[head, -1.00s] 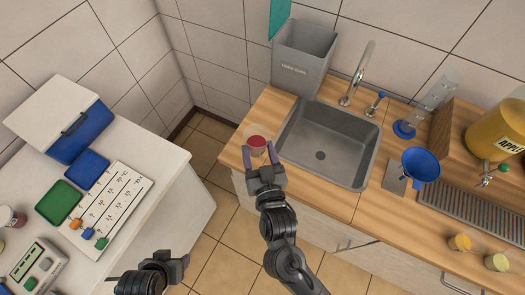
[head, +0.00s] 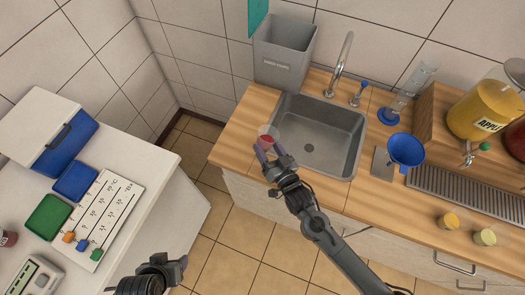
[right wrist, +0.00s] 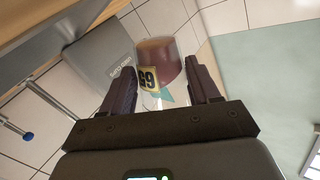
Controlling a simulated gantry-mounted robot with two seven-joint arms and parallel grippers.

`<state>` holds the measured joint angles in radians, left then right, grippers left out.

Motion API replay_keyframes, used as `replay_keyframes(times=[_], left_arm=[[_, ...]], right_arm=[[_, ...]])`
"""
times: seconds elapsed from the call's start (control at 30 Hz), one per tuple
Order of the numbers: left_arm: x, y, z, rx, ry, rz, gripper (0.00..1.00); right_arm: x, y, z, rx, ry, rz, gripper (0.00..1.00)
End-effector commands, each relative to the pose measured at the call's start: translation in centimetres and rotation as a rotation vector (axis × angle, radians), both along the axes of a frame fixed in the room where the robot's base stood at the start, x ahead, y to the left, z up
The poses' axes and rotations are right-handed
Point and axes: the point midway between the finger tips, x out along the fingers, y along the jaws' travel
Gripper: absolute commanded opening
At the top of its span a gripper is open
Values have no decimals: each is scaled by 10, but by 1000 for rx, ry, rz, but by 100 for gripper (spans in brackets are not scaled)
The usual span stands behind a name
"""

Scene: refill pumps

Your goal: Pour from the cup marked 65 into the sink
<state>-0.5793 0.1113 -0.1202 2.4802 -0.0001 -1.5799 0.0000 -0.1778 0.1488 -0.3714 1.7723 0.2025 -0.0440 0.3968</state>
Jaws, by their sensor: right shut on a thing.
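The cup marked 65 (head: 267,133) is clear, with dark red liquid in it. My right gripper (head: 267,152) is shut on it beside the left rim of the sink in the head view. In the right wrist view, the cup (right wrist: 158,65) sits between both fingers (right wrist: 165,90), with its yellow label upside down. The grey sink (head: 312,120) is empty, with a dark drain. Whether the cup overlaps the rim is hard to tell. My left gripper (head: 172,268) is low in the head view, away from the cup; its jaw opening is unclear.
A tall faucet (head: 340,65) stands behind the sink, and a grey bin (head: 283,55) behind its left end. A blue funnel (head: 405,150) is right of the sink. A white table (head: 150,190) with trays is at left.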

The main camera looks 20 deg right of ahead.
Motion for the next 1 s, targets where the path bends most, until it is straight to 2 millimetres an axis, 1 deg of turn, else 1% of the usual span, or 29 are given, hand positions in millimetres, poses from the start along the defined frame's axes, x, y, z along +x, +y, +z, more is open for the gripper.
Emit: replay_keyframes(times=[0.03,0.6,0.67,1.0], left_arm=[[0,0,-3,0,0,0,59],[0,3,-23,15,1,-9,59],[-1,4,-21,15,2,-9,59],[0,2,-12,8,1,-6,59]], right_arm=[[1,-5,-1,23,2,0,29],[12,-71,2,421,72,-1,29],[12,-68,4,417,71,1,29],[11,-72,5,437,75,1,29]])
